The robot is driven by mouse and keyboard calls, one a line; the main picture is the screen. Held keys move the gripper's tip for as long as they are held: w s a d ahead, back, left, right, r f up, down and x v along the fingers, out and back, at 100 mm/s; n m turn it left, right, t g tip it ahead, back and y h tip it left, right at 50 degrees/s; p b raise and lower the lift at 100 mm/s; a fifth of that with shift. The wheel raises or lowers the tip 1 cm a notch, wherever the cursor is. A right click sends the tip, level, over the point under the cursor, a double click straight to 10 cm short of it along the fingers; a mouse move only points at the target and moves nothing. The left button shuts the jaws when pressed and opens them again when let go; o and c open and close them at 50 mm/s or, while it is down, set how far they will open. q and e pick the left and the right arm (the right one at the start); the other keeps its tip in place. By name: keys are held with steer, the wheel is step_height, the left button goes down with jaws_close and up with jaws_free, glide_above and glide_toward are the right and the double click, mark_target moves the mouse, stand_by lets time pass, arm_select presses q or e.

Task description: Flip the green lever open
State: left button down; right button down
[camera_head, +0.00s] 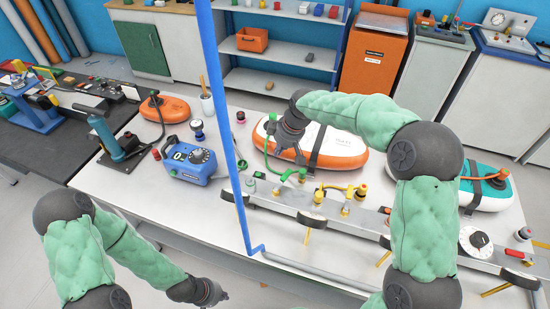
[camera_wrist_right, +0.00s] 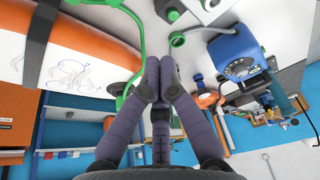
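A green lever (camera_head: 301,173) stands on the grey bench rail (camera_head: 275,200) in front of an orange and white inflatable board (camera_head: 335,146). In the right wrist view a green part with a round end (camera_wrist_right: 178,40) shows beyond the fingertips, apart from them. A green hose (camera_wrist_right: 124,92) runs close beside the fingers. My right gripper (camera_head: 287,150) hangs just above and behind the lever. Its fingertips lie together in the right wrist view (camera_wrist_right: 160,68), with nothing seen between them. My left gripper (camera_head: 217,296) is low in front of the table; its finger opening is unclear.
A blue post (camera_head: 228,120) rises in front of the white table. A blue pump box (camera_head: 190,162) and a small orange board (camera_head: 165,107) stand left of the lever. Yellow valves (camera_head: 347,191) sit close to its right. A teal board (camera_head: 490,188) lies further right.

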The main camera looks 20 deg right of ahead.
mark_target(283, 180)
steer(key=shift+w, duration=0.1)
stand_by(0.3)
step_height(283, 180, down, 9)
steer(key=b, duration=0.3)
steer(key=shift+s+d+f, duration=0.2)
steer(key=shift+s, duration=0.15)
